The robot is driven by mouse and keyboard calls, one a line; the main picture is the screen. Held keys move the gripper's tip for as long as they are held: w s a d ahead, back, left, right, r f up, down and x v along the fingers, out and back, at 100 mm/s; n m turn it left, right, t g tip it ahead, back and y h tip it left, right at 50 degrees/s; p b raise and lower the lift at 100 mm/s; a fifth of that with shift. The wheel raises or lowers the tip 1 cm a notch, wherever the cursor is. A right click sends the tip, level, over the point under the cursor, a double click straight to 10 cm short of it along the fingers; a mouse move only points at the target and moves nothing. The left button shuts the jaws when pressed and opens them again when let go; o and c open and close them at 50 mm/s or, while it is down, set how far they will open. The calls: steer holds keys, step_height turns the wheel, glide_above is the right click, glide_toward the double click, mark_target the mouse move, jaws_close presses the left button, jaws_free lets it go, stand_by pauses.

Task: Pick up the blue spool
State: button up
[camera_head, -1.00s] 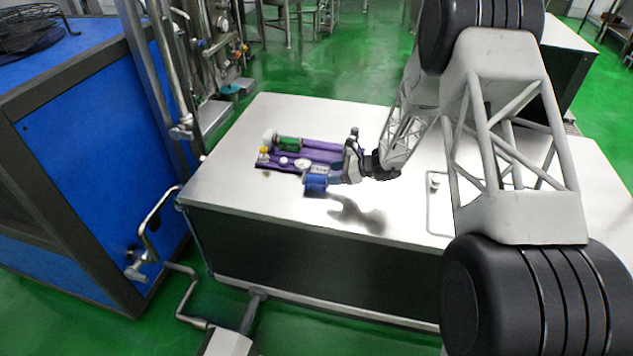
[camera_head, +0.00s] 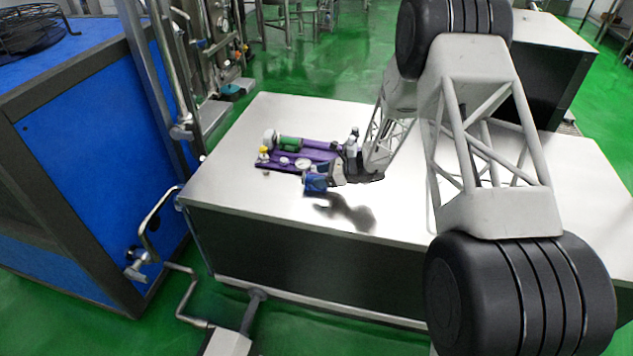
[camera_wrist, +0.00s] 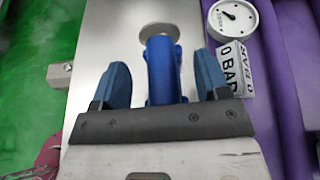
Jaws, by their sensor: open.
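The blue spool (camera_wrist: 163,70) shows in the wrist view between the two blue fingers of my gripper (camera_wrist: 162,78). The fingers stand apart, with a visible gap on each side of the spool. In the head view the blue spool (camera_head: 313,183) is at the front edge of the purple tray, and my gripper (camera_head: 322,180) is right at it, partly covering it. The wrist view does not show clearly how deep the spool sits between the fingers.
The purple tray (camera_head: 262,166) holds a green item (camera_head: 290,143), a round gauge (camera_wrist: 232,18) and a label plate (camera_wrist: 230,68). The metal table (camera_head: 240,200) is clear in front.

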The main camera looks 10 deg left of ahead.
stand_by(0.5)
jaws_close()
